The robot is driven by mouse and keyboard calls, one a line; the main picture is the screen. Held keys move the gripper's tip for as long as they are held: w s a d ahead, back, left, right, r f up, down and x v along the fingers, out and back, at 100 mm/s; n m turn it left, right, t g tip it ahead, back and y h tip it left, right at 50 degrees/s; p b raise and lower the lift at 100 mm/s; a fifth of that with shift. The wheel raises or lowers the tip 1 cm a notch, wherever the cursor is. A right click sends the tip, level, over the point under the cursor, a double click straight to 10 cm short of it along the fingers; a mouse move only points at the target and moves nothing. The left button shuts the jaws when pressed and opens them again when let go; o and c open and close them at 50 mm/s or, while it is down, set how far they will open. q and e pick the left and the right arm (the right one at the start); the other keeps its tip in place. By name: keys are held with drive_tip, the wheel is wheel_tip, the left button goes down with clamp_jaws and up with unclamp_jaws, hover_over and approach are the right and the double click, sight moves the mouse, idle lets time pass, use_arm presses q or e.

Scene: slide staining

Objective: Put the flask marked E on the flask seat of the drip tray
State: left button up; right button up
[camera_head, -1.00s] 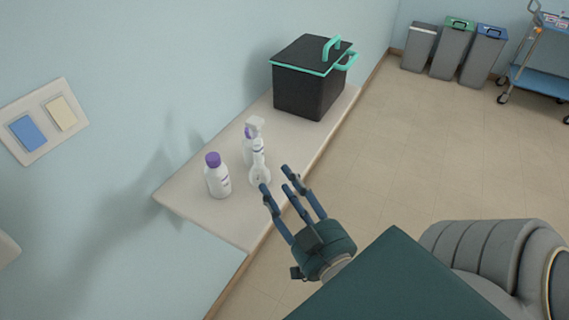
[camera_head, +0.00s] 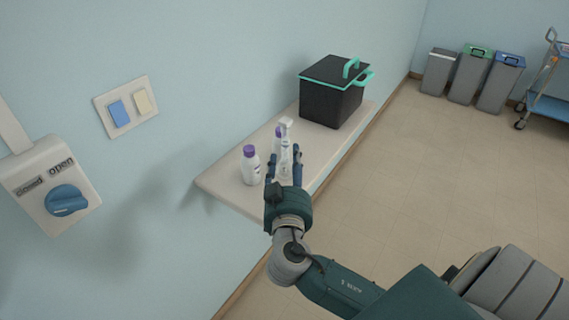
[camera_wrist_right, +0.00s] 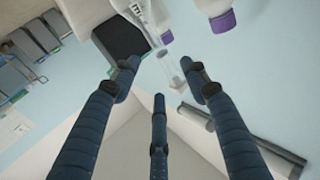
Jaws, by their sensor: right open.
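My right gripper (camera_head: 284,160) is open, its fingers pointing at the shelf, in front of the spray bottle in the head view. In the right wrist view its three fingers (camera_wrist_right: 158,76) are spread with nothing between them. A clear, glass-like vessel (camera_wrist_right: 172,72) shows beyond the fingertips there. I cannot read a mark on it or tell whether it is the flask marked E. I make out no drip tray or flask seat in either view. My left gripper is not in view.
A blue open/closed knob (camera_head: 66,200) is on the wall.

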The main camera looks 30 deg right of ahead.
sight(287, 142)
drive_tip(key=w+d+p, duration=0.1)
drive_tip(key=w+d+r+p, duration=0.1)
drive_tip(key=w, duration=0.1)
drive_tip(key=w+d+p, duration=0.1)
drive_tip(key=w, duration=0.1)
drive_tip(key=shift+w+d+r+p, duration=0.15)
drive_tip(key=shift+d+r+p, duration=0.05)
drive_tip(key=shift+r+p, duration=0.1)
drive_tip(key=shift+w+d+f, duration=0.35)
drive_tip(key=shift+w+d, duration=0.2)
drive_tip(key=shift+w, duration=0.25)
drive_tip(key=shift+w+d+f, duration=0.1)
drive_tip(key=shift+w+f, duration=0.05)
drive_tip(key=c, duration=1.1)
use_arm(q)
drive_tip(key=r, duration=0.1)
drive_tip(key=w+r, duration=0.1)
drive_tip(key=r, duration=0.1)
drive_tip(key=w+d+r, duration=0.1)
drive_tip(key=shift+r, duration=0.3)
use_arm(e)
clamp_jaws()
